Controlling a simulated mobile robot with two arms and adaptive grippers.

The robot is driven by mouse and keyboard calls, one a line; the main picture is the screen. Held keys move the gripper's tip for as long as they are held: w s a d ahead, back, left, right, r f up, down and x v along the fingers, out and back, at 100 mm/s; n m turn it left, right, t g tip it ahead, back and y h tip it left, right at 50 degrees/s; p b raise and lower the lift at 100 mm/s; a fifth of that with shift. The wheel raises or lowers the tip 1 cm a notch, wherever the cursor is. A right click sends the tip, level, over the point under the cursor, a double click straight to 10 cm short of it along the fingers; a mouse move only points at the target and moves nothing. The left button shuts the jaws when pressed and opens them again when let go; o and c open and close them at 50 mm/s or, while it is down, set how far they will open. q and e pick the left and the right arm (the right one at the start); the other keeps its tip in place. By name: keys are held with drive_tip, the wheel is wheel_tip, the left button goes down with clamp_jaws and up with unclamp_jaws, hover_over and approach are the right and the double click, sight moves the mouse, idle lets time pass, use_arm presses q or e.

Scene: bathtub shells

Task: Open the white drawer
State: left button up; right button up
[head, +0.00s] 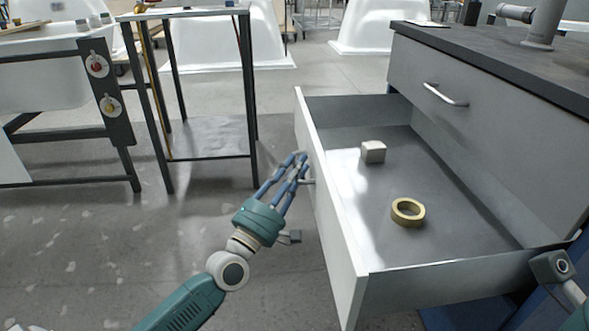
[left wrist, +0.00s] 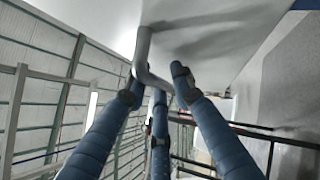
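The white drawer (head: 333,215) is pulled far out of the grey cabinet on the right. Its inside shows a small pale cube (head: 373,152) and a yellow tape ring (head: 408,212). My left gripper (head: 299,170) is at the drawer's outer front, at its handle (head: 308,181). In the left wrist view the metal handle (left wrist: 143,52) lies between the blue fingers (left wrist: 155,85). The fingertips stand apart with gaps around the bar; firm contact does not show. My right gripper's fingers are out of view; only part of that arm shows at the lower right.
Above the open drawer is a shut drawer with its own handle (head: 445,95), under a dark worktop (head: 490,60). A dark metal-framed stand (head: 210,137) is at the left back, with white bathtub shells behind. The floor left of the drawer is clear.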

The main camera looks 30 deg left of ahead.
use_arm(q)
drive_tip(key=v, duration=1.2)
